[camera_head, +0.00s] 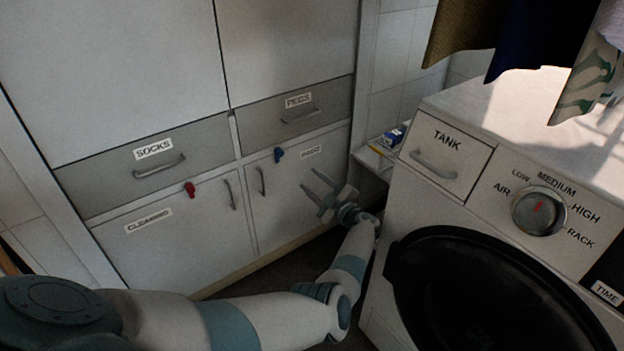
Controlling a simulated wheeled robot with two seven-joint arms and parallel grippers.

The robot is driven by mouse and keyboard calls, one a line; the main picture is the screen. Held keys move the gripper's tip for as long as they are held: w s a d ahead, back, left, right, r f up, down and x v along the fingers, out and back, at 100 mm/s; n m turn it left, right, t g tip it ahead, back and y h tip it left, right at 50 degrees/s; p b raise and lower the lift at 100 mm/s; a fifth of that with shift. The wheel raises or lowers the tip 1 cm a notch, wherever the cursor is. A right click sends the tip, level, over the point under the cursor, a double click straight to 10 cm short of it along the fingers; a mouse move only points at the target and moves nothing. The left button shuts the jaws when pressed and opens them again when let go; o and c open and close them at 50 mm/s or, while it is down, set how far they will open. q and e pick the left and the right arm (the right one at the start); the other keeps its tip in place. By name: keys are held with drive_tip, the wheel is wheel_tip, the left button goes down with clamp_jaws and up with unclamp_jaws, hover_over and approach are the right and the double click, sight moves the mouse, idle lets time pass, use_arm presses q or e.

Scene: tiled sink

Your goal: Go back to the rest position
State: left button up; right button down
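My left arm reaches in from the lower left of the head view and bends up near the washing machine. Its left gripper (318,184) is open, its two fingers spread apart with nothing between them. It is in front of the right lower cabinet door (290,205), to the right of that door's handle. I cannot tell whether it touches the door. My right gripper is not in view.
A washing machine or dryer (395,265) with a tank drawer (447,150), a dial (538,212) and a black round door (480,300) stands close on the right. Labelled drawers (147,160) are behind. Clothes (535,35) hang at upper right. A small box (393,137) sits on a ledge.

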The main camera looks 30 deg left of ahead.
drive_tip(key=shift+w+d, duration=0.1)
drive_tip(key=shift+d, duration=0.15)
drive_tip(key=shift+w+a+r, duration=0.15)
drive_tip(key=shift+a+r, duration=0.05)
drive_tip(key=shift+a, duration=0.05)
